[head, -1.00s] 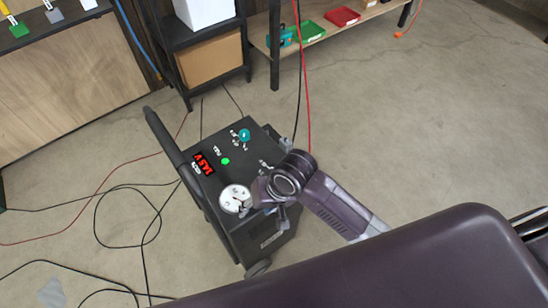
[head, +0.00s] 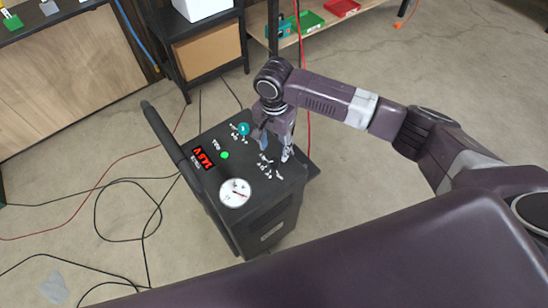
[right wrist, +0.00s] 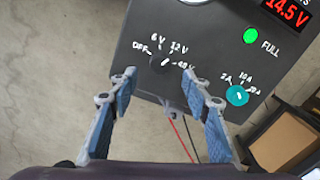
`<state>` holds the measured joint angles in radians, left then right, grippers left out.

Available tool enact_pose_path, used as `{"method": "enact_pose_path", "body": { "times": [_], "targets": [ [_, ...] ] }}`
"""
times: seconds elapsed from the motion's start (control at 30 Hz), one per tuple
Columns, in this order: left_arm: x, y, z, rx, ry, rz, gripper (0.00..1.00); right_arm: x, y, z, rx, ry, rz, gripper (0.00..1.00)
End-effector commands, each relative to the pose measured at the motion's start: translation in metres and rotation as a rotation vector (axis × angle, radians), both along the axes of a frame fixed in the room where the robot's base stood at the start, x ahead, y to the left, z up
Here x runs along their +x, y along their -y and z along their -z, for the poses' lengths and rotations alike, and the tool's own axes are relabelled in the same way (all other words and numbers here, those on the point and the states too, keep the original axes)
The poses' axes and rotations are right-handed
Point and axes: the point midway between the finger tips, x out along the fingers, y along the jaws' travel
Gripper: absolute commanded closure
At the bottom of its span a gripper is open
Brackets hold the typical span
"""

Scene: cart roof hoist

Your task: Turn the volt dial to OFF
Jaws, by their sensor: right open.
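The volt dial (right wrist: 160,60) is a dark knob on the charger's black top panel, with OFF, 6 V, 12 V and one more label around it. Its short white mark seems to point toward 12 V. My right gripper (right wrist: 160,80) is open and empty, its blue-padded fingertips spread either side of the dial's line and just short of it in the right wrist view. In the head view the right gripper (head: 275,148) hangs over the panel's right side, pointing down. Whether the fingers touch the panel cannot be told. My left gripper is not in view.
A teal amp dial (right wrist: 237,95) sits beside the volt dial. The charger (head: 262,225) also has a red 14.5 V display (head: 203,159), green FULL light (head: 225,155), round gauge (head: 235,192) and handle (head: 176,148). Cables lie on the floor at left. A shelf (head: 205,45) stands behind.

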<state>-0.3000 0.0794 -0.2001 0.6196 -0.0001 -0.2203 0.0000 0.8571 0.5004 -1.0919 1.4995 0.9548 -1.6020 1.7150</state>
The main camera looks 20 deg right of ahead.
Motion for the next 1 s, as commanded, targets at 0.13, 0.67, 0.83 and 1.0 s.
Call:
{"method": "enact_pose_path", "body": {
  "times": [0.13,0.67,0.83,1.0],
  "targets": [
    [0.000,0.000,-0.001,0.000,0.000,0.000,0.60,-0.001,0.000,0.025,-0.002,-0.002,-0.001,0.56],
    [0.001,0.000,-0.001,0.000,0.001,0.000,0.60,0.000,-0.001,0.065,0.001,0.002,-0.004,0.56],
    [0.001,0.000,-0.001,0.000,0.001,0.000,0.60,0.000,-0.001,0.065,0.001,0.002,-0.004,0.65],
    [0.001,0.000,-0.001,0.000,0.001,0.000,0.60,-0.001,-0.001,0.065,0.001,0.002,-0.004,0.84]
  ]
}}
